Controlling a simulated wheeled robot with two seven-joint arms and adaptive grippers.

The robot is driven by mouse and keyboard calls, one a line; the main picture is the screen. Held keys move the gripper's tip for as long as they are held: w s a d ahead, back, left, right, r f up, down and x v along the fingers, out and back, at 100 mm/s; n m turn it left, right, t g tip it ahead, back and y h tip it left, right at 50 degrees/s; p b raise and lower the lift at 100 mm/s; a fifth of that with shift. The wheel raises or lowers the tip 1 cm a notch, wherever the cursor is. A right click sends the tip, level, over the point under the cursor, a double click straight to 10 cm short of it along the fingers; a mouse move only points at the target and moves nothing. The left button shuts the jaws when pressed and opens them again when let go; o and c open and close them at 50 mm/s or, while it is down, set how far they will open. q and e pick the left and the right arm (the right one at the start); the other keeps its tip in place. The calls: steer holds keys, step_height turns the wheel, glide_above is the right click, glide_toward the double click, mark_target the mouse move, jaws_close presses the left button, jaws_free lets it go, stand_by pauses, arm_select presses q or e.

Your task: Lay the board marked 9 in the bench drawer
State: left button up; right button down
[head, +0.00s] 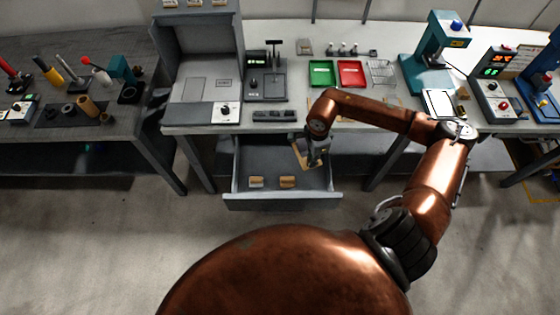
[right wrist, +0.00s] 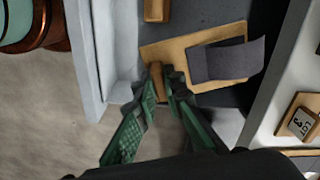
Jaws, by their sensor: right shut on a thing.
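My right gripper (head: 317,158) is over the right part of the open bench drawer (head: 284,201). In the right wrist view its green fingers (right wrist: 164,92) are shut on a small wooden grip piece of a tan board (right wrist: 160,54). A dark grey panel lies across the board's face. In the head view the tan board (head: 305,152) shows beside the gripper, tilted and partly hidden by it. No number can be read on it. I cannot tell whether it touches the drawer floor. My left gripper is not in view.
Two small wooden blocks (head: 256,182) (head: 288,182) lie near the drawer's front wall. The bench top above holds a green tray (head: 321,73), a red tray (head: 351,73) and instruments. A wooden block marked 3 (right wrist: 302,122) shows at right in the wrist view.

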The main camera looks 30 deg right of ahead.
steer(key=d+m, duration=0.1)
steer(key=d+f+m+b, duration=0.1)
steer(key=m, duration=0.1)
steer(key=shift+w+d, duration=0.15)
steer(key=shift+d, duration=0.25)
steer(key=shift+w+d+m, duration=0.1)
steer(key=shift+w+m, duration=0.05)
steer(key=shift+m, duration=0.15)
steer(key=w+a+f+b, duration=0.1)
steer(key=w+a+f, duration=0.3)
steer(key=w+a+f+b, duration=0.1)
steer(key=w+a+f, duration=0.3)
steer(key=w, duration=0.1)
steer(key=shift+w+a+f, duration=0.1)
steer(key=shift+a+f, duration=0.1)
steer(key=shift+a, duration=0.1)
steer(key=shift+w+a+f, duration=0.15)
steer(key=shift+a+f, duration=0.05)
steer(key=shift+f, duration=0.1)
steer(key=f, duration=0.3)
steer(key=shift+w+a+f+b, duration=0.15)
steer(key=shift+w+a+b, duration=0.1)
steer(key=shift+b, duration=0.15)
steer(key=shift+d+f, duration=0.1)
steer(key=shift+f, duration=0.1)
